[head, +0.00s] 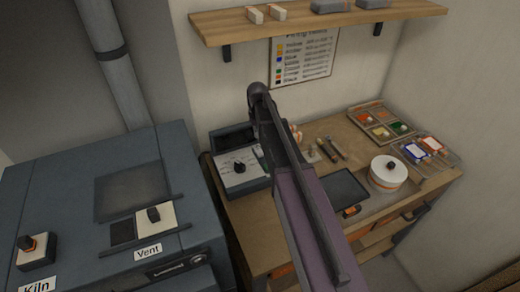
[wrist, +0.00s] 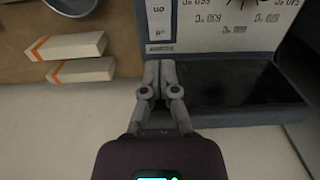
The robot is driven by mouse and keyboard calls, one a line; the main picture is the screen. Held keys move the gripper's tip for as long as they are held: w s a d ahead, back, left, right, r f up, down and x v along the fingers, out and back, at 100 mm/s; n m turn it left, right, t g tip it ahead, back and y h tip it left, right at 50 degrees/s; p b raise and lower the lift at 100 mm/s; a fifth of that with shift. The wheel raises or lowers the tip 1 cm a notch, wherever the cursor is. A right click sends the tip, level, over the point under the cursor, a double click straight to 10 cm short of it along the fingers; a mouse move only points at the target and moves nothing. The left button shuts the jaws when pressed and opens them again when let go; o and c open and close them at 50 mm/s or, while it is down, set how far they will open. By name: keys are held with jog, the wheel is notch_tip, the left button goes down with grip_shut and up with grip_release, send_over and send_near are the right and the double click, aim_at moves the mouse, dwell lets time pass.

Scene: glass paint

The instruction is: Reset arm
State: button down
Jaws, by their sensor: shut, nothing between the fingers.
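My gripper (wrist: 160,72) shows in the wrist view with its two fingers together and nothing between them. Its fingertips are in front of the edge of a grey-blue control box (wrist: 235,118) with a white dial panel; I cannot tell whether they touch it. In the head view my arm reaches from the bottom middle up toward the wall, and the fingers are hidden there. The control box (head: 238,168) stands on the left end of the wooden workbench (head: 262,232), beside my arm.
Two white blocks with orange stripes (wrist: 72,47) lie left of the fingers. A blue-grey kiln cabinet (head: 75,190) stands at left. A wooden shelf (head: 320,24) hangs above. The bench holds a dark pad (head: 345,187), a round white pot (head: 388,172) and a paint tray (head: 381,124).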

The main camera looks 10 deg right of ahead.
dwell(0.4)
jog(key=s+f+m+b, duration=0.1)
jog(key=s+m+b, duration=0.1)
jog(key=s, duration=2.1)
jog(key=shift+s+f, duration=0.15)
jog(key=shift+f, duration=0.25)
jog(key=shift+d, duration=0.1)
